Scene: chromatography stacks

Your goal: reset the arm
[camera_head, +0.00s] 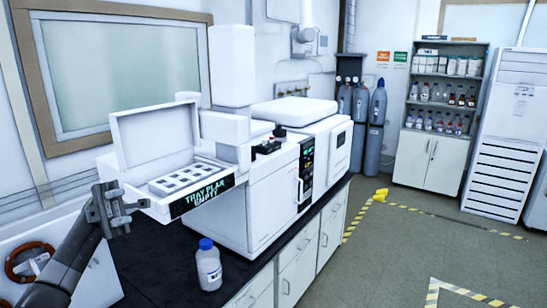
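My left arm comes in from the lower left. Its gripper (128,212) is in the air at the left, in front of the opened white tray unit (158,138) of the bench instrument. It overlaps the tray's front left corner in the picture; I cannot tell whether they touch. No object shows in it, and the angle does not show how far its fingers are apart. My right arm and gripper are not in view.
A white bottle with a blue cap (209,266) stands on the dark bench top (150,277), right of my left arm. A white instrument (268,205) fills the bench behind it. Gas cylinders (376,105) and a bottle cabinet (428,160) stand farther back. The floor at right is open.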

